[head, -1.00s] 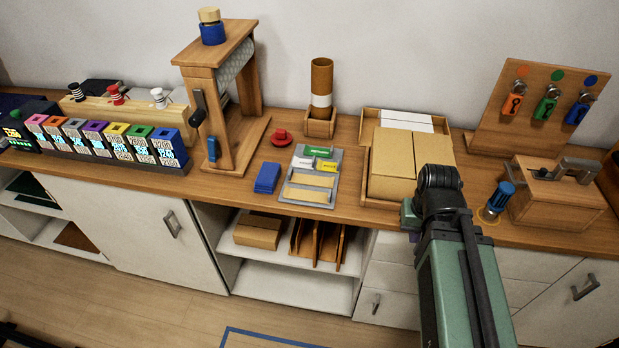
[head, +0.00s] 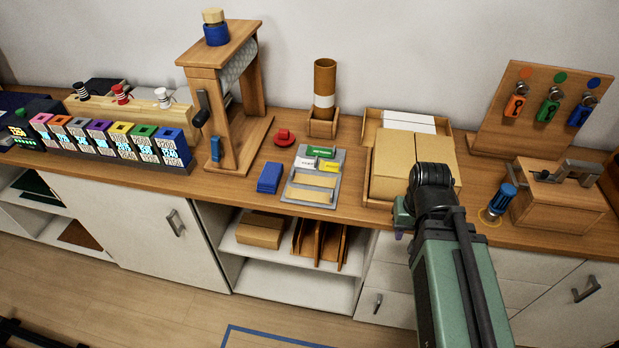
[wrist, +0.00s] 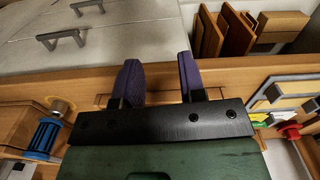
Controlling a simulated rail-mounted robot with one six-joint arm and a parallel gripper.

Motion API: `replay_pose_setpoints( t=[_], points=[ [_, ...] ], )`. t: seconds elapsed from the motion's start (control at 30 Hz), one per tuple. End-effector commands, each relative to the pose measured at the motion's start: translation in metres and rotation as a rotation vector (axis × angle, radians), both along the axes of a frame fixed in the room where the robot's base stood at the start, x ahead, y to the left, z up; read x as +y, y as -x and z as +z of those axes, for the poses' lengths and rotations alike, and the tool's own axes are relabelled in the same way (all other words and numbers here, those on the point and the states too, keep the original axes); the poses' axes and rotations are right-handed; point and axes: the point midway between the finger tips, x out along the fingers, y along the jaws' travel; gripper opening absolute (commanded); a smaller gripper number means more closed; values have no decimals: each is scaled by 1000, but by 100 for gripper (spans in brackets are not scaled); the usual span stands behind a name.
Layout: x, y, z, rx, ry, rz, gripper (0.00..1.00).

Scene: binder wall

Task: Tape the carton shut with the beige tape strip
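Two beige tape strips, a far one (head: 315,180) and a near one (head: 309,197), lie on a grey board (head: 330,160) left of the carton. My gripper (head: 402,222) is by the counter's front edge in front of the carton, mostly hidden in the head view. In the wrist view my gripper (wrist: 160,78) has two purple fingers apart, with nothing visible between them.
Green, white and yellow labels (head: 319,152) share the grey board. A blue block (head: 269,177) and red knob (head: 285,137) are left of it. A blue-handled stamp (head: 500,200) and wooden box (head: 557,195) stand right. A cardboard tube (head: 324,85) stands behind. Counter between board and carton is clear.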

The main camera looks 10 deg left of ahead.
Motion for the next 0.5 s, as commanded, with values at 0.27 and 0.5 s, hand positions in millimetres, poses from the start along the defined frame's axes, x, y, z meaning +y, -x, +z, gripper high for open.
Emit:
replay_pose_setpoints(
  t=[0.27,0.5],
  points=[
    [259,-140,83,-1,0,196,37],
    [310,-174,77,0,-1,-86,37]
  ],
)
